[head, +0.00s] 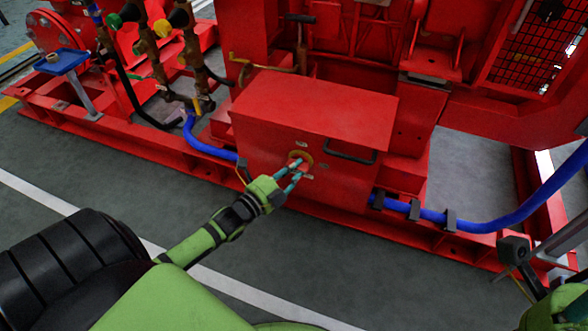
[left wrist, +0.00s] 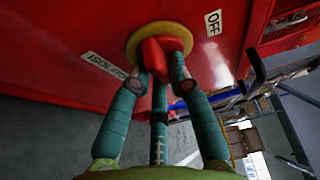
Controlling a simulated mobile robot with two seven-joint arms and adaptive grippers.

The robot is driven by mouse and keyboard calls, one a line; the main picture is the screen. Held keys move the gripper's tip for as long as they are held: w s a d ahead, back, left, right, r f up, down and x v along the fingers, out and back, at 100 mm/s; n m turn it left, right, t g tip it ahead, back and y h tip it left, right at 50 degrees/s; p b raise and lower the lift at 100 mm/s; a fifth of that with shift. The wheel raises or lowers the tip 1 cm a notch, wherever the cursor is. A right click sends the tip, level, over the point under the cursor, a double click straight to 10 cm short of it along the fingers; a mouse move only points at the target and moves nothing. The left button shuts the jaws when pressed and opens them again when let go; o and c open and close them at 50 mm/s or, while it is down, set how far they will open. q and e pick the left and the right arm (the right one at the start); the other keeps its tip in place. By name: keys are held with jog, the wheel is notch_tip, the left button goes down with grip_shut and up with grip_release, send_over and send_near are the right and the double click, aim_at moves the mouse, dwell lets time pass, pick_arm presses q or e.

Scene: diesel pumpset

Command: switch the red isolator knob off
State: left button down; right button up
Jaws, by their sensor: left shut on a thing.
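The red isolator knob (left wrist: 160,57) sits on a yellow disc (left wrist: 133,47) on the face of a red box (head: 262,150). Its labels read ISOLATOR (left wrist: 103,65), partly covered by a finger, and OFF (left wrist: 213,23). My left gripper (head: 294,171) reaches the knob from the front. In the left wrist view its teal fingers (left wrist: 163,85) are closed around the knob, with the red grip between them. Which way the knob points is hard to tell. My right arm shows at the lower right of the head view; its fingers are not clear.
A black handle (head: 350,153) is on the box face, right of the knob. A blue hose (head: 490,222) runs low along the right, and another blue hose (head: 205,148) meets the box's left side. Valves with coloured knobs stand at the back left. The grey floor in front is clear.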

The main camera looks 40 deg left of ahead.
pick_arm(q)
jog(key=n, duration=0.2)
jog(key=n+t, duration=0.1)
jog(key=n, duration=0.1)
jog(key=shift+d+f+t, duration=0.1)
jog(key=shift+t, duration=0.2)
jog(key=n+t+y, duration=0.1)
jog(key=n, duration=0.3)
jog(key=shift+d+n+b, duration=0.1)
jog(key=shift+n+b, duration=0.2)
jog(key=shift+b, duration=0.05)
jog(key=n+y, duration=0.1)
jog(key=n, duration=0.2)
jog(key=n+t+y, duration=0.1)
jog(key=n+y, duration=0.1)
jog(key=shift+w+d+n, duration=0.1)
jog(key=shift+d+n, duration=0.05)
jog(key=shift+n, duration=0.25)
jog(key=shift+d+n+y, duration=0.1)
jog(key=shift+n+y, duration=0.75)
jog(key=shift+n, duration=0.8)
jog(key=shift+n+y, duration=0.85)
jog(key=shift+n, duration=1.1)
jog(key=c, duration=1.4)
grip_release()
